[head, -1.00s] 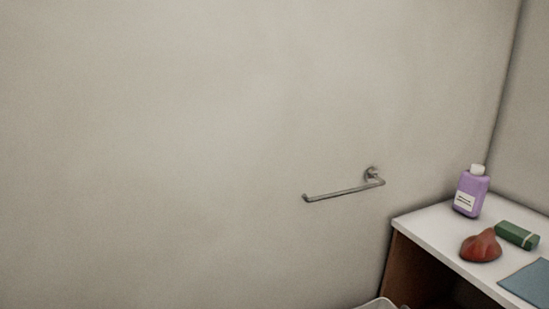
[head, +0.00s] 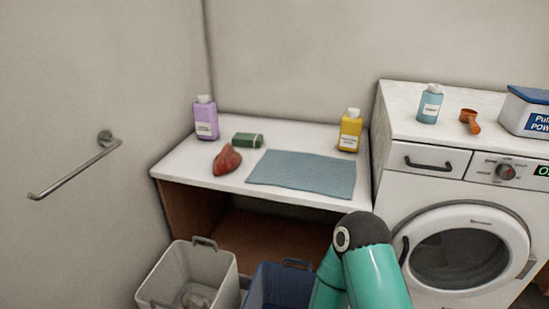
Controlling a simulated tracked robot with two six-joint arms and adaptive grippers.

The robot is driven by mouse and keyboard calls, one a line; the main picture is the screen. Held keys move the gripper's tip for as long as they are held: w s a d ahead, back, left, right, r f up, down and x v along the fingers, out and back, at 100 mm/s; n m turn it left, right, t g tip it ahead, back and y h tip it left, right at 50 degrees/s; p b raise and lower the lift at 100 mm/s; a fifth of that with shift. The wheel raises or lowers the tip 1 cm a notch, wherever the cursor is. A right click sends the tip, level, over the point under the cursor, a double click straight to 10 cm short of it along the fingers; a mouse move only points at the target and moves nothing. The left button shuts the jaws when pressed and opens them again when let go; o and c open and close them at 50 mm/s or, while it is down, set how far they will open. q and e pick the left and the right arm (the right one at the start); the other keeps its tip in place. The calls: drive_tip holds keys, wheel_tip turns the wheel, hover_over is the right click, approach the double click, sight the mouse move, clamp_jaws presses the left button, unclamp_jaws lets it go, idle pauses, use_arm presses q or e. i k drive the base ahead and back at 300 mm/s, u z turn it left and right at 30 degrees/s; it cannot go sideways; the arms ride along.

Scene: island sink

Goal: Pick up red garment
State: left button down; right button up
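The red garment (head: 227,160) is a small crumpled heap in the head view. It lies on the white countertop (head: 185,165), near the front edge on the left side. A green block-like item (head: 248,140) is just behind it to the right, and a blue-grey cloth (head: 302,174) lies flat to its right. Part of one of my teal arms shows at the bottom, right of centre, below the counter front. Neither gripper is in view.
A purple bottle (head: 205,118) and a yellow bottle (head: 350,131) stand at the counter's back. A grey bin (head: 190,270) and a blue bin (head: 280,285) stand below in front. A washing machine (head: 460,190) is at right, a towel bar (head: 75,168) on the left wall.

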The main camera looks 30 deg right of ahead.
sight(228, 160)
drive_tip(key=z, duration=0.9)
drive_tip(key=i, duration=0.15)
drive_tip(key=u, duration=2.1)
drive_tip(key=k, duration=1)
drive_tip(key=z, duration=0.4)
drive_tip(key=i, duration=1.45)
drive_tip(key=z, duration=0.1)
